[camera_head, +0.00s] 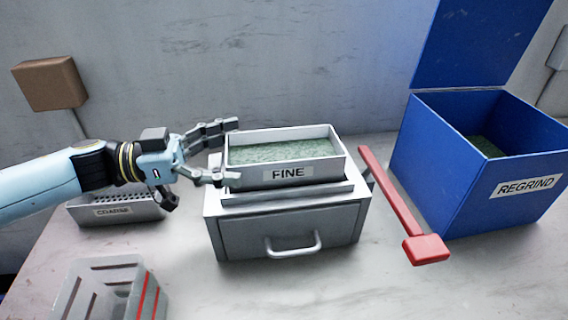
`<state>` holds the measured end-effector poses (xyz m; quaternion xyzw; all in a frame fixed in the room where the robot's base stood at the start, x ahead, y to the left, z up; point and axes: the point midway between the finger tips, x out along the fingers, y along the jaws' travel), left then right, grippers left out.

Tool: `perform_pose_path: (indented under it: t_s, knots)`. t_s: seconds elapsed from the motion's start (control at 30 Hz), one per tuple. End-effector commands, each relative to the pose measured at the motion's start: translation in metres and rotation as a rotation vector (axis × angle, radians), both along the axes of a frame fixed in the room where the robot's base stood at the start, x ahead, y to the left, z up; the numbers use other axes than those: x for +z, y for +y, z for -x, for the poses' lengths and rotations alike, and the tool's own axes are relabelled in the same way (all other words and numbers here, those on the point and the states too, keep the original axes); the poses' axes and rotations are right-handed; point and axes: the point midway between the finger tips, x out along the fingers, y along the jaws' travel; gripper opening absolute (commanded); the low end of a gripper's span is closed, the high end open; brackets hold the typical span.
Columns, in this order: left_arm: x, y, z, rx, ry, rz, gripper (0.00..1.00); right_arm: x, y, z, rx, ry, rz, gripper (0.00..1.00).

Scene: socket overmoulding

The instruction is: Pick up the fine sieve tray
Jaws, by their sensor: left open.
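The fine sieve tray (289,173) is a light grey tray with a "FINE" label, filled with green granules. It sits on top of a grey metal box with a drawer and handle (292,247). My left gripper (230,151) is open at the tray's left end, its fingers spread and pointing right. The fingertips overlap the tray's left edge in the picture; I cannot tell whether they touch it. My right gripper is not in view.
A tray marked "COARSE" (115,212) lies behind and below my left arm. A slotted grey bin (100,290) with red stripes stands front left. A red tool (398,205) lies right of the box. An open blue "REGRIND" bin (450,175) stands at the right.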

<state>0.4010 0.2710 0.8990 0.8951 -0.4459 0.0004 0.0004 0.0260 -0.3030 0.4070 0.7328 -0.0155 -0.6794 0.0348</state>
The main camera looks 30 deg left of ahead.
Motion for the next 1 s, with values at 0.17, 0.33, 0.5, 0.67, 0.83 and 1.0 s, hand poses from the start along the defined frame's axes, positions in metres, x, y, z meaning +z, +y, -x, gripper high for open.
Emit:
perform_pose_path:
  t_s: [0.17, 0.33, 0.5, 0.67, 0.83, 1.0]
  knots:
    - [0.0, -0.015, -0.011, 0.0, -0.001, 0.001, 1.0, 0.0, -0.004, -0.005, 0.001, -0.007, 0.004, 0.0]
    - [0.0, -0.016, -0.012, 0.0, 0.0, -0.001, 1.0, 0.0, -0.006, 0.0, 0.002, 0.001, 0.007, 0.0]
    - [0.0, -0.015, -0.012, 0.0, 0.0, -0.001, 0.86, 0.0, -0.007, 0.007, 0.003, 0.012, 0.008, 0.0]
    - [0.0, -0.015, -0.012, 0.0, 0.0, -0.001, 0.65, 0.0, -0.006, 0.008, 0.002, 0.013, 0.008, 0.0]
    - [0.0, -0.015, -0.011, 0.0, 0.001, -0.001, 0.42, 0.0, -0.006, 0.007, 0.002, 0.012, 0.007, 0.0]
    - [0.0, -0.015, -0.012, 0.0, 0.001, -0.001, 0.31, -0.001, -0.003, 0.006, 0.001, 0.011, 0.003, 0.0]
